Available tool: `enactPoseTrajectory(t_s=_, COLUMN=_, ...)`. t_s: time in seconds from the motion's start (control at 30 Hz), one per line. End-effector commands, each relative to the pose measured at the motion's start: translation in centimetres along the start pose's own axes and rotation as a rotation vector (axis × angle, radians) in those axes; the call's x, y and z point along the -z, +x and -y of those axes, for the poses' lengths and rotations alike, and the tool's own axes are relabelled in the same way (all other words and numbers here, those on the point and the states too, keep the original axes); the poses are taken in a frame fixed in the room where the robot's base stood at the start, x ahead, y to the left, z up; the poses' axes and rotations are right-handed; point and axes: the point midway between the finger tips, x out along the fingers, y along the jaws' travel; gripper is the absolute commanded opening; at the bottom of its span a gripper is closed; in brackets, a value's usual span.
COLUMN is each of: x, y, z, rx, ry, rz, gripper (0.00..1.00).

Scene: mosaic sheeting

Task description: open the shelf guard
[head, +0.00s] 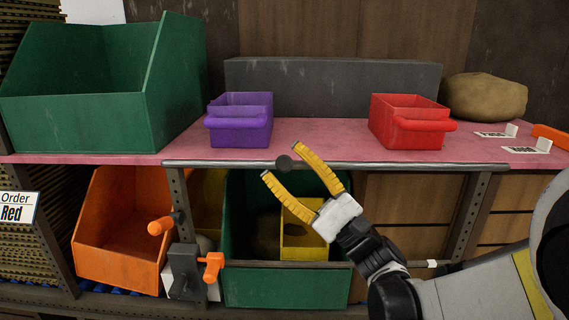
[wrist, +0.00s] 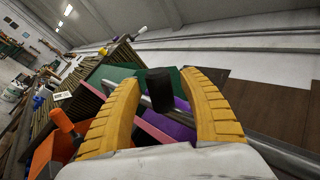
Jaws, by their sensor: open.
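The shelf guard is a grey metal frame whose top bar (head: 400,166) runs along the front edge of the pink shelf. A dark round knob (head: 285,163) sticks out from that bar. My gripper (head: 282,161) is open, with its two yellow fingers on either side of the knob. In the wrist view the black knob (wrist: 160,90) stands between the fingertips, with gaps visible on both sides. The guard's bar (wrist: 285,153) passes behind the fingers there. I cannot tell whether any finger touches the knob.
On the pink shelf (head: 320,133) stand a large green bin (head: 170,90), a purple bin (head: 240,135), a red bin (head: 405,138) and a tan sack (head: 485,96). Below are an orange bin (head: 115,255) and a green bin (head: 290,290). Orange-handled hardware (head: 211,266) juts out at the lower left.

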Motion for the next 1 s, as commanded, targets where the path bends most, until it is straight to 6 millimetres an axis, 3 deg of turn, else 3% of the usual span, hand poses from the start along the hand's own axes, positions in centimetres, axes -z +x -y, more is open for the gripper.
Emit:
enactPoseTrajectory(t_s=0.17, x=0.1, y=-2.1, z=0.1, rx=0.001, ry=-0.002, rz=-0.002, gripper=0.49)
enactPoseTrajectory(t_s=0.4, x=0.1, y=-7.5, z=0.1, rx=0.002, ry=-0.004, rz=-0.004, gripper=0.49)
enactPoseTrajectory(t_s=0.6, x=0.1, y=-10.8, z=0.1, rx=0.002, ry=-0.002, rz=-0.002, gripper=0.49)
enactPoseTrajectory(t_s=1.0, x=0.0, y=-11.9, z=0.0, rx=0.0, ry=-0.001, rz=0.0, gripper=0.49)
